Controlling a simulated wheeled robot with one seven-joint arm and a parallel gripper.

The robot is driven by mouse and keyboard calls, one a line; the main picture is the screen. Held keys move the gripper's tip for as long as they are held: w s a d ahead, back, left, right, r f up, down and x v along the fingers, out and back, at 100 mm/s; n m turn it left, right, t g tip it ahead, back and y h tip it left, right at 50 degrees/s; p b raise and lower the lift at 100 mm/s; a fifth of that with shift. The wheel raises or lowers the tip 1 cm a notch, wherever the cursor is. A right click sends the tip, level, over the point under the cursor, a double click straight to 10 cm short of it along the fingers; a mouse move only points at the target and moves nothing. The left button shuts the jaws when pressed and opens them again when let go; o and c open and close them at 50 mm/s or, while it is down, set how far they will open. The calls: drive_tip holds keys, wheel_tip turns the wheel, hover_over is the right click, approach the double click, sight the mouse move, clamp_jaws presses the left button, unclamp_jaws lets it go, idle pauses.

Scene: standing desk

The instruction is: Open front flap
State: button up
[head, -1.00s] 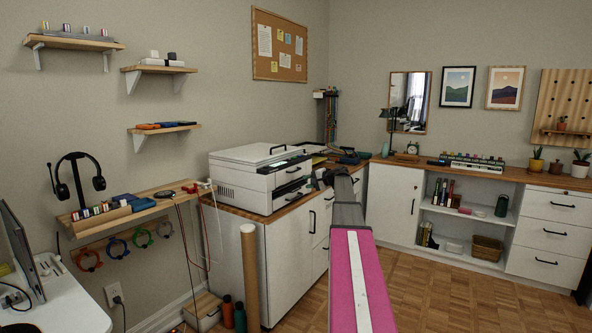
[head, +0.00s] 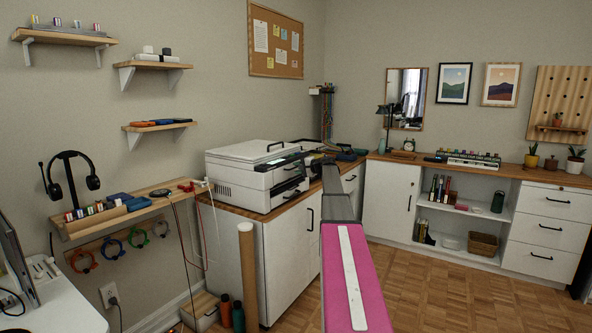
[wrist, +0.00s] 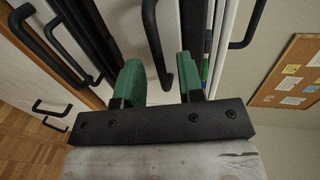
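A white printer (head: 232,180) stands on the wood-topped cabinet, with black handles on its lid and front panels. A front panel handle (head: 292,194) shows low on its front; I cannot tell for sure which panel is the flap. My gripper shows in the wrist view (wrist: 161,85) with its two green fingers apart and nothing clearly held. A black curved handle (wrist: 152,35) on a white panel lies just beyond the gap between the fingers. In the head view my gripper is small and dark near the printer's front right.
A white cabinet (head: 285,250) carries the printer. Cabinet handles (wrist: 45,45) line the left of the wrist view. A cardboard tube (head: 247,275) stands before the cabinet. A cork board (head: 276,40) hangs above. Wood floor (head: 440,290) at the right is open.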

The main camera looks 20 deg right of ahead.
drive_tip(key=shift+w+a+f, duration=0.15)
drive_tip(key=shift+w+a, duration=0.25)
drive_tip(key=shift+w, duration=0.05)
clamp_jaws()
drive_tip(key=shift+s, duration=0.1)
wheel_tip(320, 180, down, 11)
drive_tip(key=s+d+t+y, duration=0.1)
drive_tip(key=s+t+y, duration=0.1)
drive_tip(key=t, duration=0.3)
drive_tip(key=shift+d+y, duration=0.35)
drive_tip(key=shift+y, duration=0.55)
idle(0.3)
idle(0.4)
